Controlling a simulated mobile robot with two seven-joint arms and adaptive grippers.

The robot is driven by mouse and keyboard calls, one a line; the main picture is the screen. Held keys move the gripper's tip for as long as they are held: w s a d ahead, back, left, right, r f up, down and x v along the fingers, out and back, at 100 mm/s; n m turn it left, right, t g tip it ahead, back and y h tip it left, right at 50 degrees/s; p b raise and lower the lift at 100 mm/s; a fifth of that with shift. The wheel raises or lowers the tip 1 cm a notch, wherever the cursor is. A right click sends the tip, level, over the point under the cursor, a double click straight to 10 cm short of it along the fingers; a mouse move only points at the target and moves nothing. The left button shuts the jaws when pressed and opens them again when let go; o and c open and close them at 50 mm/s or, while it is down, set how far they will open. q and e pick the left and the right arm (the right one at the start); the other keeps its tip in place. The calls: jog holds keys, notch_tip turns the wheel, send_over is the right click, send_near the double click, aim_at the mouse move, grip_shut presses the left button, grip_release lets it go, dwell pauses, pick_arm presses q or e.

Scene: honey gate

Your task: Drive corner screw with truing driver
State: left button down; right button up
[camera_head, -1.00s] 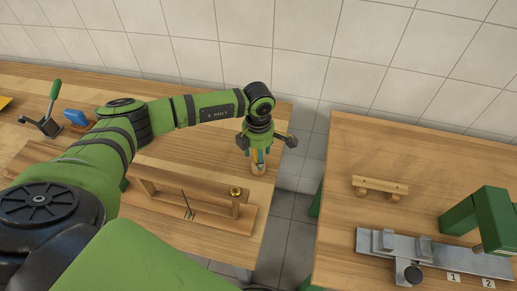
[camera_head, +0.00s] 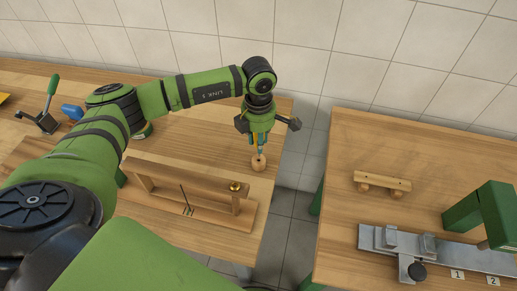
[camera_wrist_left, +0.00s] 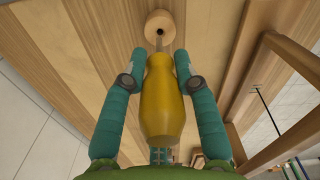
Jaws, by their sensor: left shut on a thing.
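My left gripper (camera_head: 259,146) is shut on the driver, pointing down over the left bench. The driver's yellow handle (camera_wrist_left: 161,100) sits between the teal fingers in the left wrist view. Its thin metal shaft (camera_wrist_left: 159,44) points at the hole in a small round wooden holder (camera_wrist_left: 159,20). The holder also shows in the head view (camera_head: 258,164), just below the gripper. I cannot tell whether the tip is still in the hole. A wooden frame (camera_head: 183,183) stands nearer, with a brass screw (camera_head: 235,186) at its right corner. My right gripper is out of view.
A lever tool with a green handle (camera_head: 52,86) and a blue object (camera_head: 72,111) stand at the left. A floor gap separates the benches. The right bench holds a small wooden rack (camera_head: 382,182), a metal slide fixture (camera_head: 395,240) and a green arch (camera_head: 492,213).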

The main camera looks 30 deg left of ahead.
pick_arm(q)
jog(key=s+d+r+b, duration=0.3)
jog(key=s+d+r, duration=0.3)
jog(key=s, duration=0.3)
jog(key=shift+s+d+r, duration=0.15)
jog(key=shift+s+r, duration=0.15)
jog(key=shift+s, duration=0.1)
dwell(0.9)
notch_tip(320, 180, up, 13)
jog(key=p, duration=0.7)
jog(key=s+a+n+b, duration=0.1)
jog(key=s+a+b, duration=0.1)
jog(key=s, duration=0.5)
jog(key=shift+a+n, duration=0.4)
jog(key=shift+a, duration=0.3)
jog(key=shift+f, duration=0.15)
